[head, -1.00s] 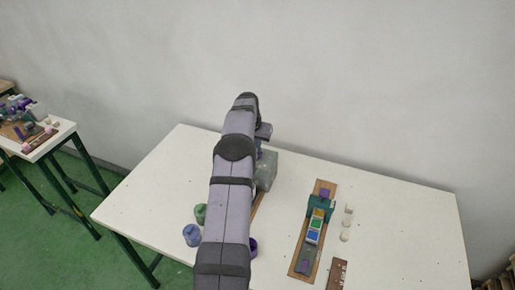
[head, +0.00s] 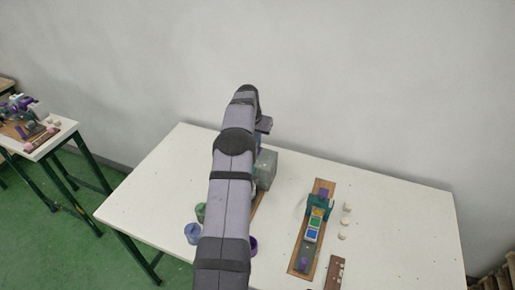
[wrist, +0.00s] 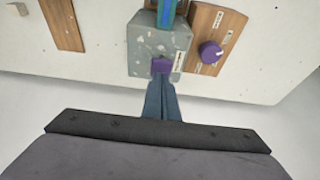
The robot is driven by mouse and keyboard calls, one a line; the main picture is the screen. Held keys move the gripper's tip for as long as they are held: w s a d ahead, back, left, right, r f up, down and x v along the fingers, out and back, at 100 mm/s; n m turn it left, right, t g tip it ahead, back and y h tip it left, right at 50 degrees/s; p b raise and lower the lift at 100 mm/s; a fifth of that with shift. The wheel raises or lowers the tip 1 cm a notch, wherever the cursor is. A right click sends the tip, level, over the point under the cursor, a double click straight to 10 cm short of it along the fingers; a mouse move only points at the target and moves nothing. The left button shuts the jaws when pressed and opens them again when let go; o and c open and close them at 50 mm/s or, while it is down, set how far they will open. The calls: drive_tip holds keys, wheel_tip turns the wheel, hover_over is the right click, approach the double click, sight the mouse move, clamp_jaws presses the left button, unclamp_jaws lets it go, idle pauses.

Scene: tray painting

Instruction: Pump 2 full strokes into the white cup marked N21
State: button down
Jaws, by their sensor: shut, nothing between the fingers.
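My gripper (wrist: 161,88) is shut and empty; its narrow blue-grey fingers point at a small purple part (wrist: 161,65) on the near side of a speckled grey block (wrist: 143,45) in the wrist view. I cannot tell whether the fingertips touch the purple part. A blue-teal upright part (wrist: 167,12) stands over the block, cut by the frame edge. The grey block also shows beside my arm in the head view (head: 267,170), where my arm hides the gripper. I see no white cup marked N21 and cannot read any cup mark.
Green (head: 201,212), blue (head: 193,233) and purple (head: 253,245) pots sit beside my arm. A wooden board (head: 299,258) with a teal fixture and coloured squares lies right, near small pale pieces (head: 346,207). A purple knob (wrist: 210,52) sits on another board.

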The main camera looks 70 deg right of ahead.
drive_tip(key=shift+f+b, duration=0.5)
drive_tip(key=shift+f, duration=0.3)
idle(0.4)
drive_tip(key=shift+f+b, duration=0.7)
drive_tip(key=shift+f, duration=0.6)
drive_tip(key=shift+r, duration=0.25)
drive_tip(key=shift+r+p, duration=1.35)
drive_tip(key=shift+r, duration=0.45)
drive_tip(key=shift+r, duration=0.2)
drive_tip(key=shift+r+p, duration=1.8)
drive_tip(key=shift+r, duration=0.55)
